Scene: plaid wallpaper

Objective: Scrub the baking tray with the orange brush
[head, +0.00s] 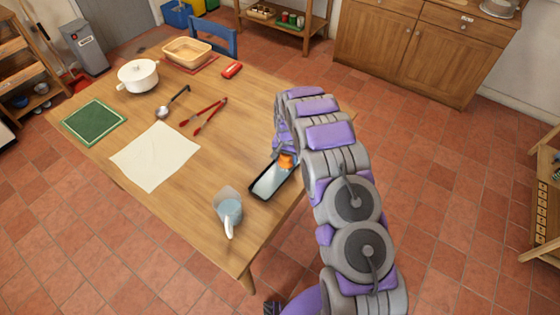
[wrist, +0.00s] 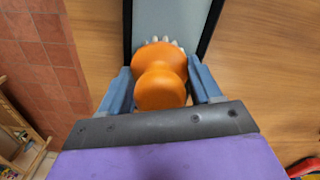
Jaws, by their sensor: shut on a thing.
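The baking tray (head: 269,182) lies near the right edge of the wooden table, dark-rimmed with a pale grey-blue inside. It also shows at the top of the wrist view (wrist: 172,22). The orange brush (head: 286,161) is over the far end of the tray. In the wrist view, its round orange handle (wrist: 160,88) sits between the blue fingers of my gripper (wrist: 163,88), which is shut on it. Pale bristles show at the brush's far side, over the tray's surface. I cannot tell whether the bristles touch the tray. My arm hides part of the tray's far end in the head view.
A jug (head: 229,212) stands close to the tray's near end. A white cloth (head: 155,156), red tongs (head: 204,117), a ladle (head: 172,103), a white pot (head: 138,76), a green mat (head: 95,121) and a red object (head: 232,69) are farther left and back on the table.

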